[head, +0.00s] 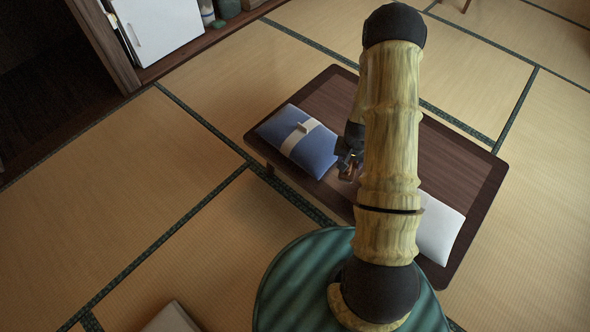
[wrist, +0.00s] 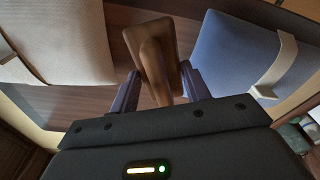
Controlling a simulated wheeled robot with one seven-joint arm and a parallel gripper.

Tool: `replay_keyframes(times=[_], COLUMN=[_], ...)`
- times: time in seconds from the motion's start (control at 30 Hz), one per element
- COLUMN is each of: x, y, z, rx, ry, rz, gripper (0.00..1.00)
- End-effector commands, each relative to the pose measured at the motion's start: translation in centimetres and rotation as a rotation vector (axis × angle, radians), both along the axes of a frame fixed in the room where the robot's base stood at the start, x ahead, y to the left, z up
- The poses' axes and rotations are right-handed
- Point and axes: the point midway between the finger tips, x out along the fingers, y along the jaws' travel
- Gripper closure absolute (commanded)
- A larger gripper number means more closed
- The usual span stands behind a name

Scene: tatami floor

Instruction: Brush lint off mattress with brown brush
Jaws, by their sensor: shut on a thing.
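My gripper (head: 348,163) is shut on the brown brush (wrist: 152,55), which stands up between the two fingers in the wrist view. In the head view the brush is small and mostly hidden by the gripper. The gripper is over the middle of a low dark table, between two padded pieces. A blue padded piece with a white band (head: 283,131) lies to its left; a plain white one (head: 437,232) lies to its right, partly behind my arm. Which is the mattress I cannot tell for sure. No lint is clear in either view.
The dark wooden table (head: 462,165) stands on tatami and has bare wood at its right. A white cabinet (head: 160,28) and a dark wooden post (head: 106,45) are at the upper left. A pale object (head: 172,320) sits at the bottom edge.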

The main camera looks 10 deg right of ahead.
Motion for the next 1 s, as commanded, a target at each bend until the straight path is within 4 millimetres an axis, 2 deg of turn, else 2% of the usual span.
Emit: replay_keyframes(times=[0.17,0.3,0.4,0.5,0.6,1.0], x=[2.2,3.6,4.0,4.0,4.0,4.0], y=[3.9,8.2,10.8,12.4,12.9,12.8], z=[3.5,7.3,9.5,10.9,11.4,11.3], rx=[0.007,0.007,0.004,-0.001,-0.002,-0.002], ry=[-0.011,-0.012,-0.009,-0.004,-0.001,0.0], rz=[0.146,0.31,0.409,0.47,0.492,0.49], gripper=[0.71,0.71,0.71,0.71,0.71,0.71])
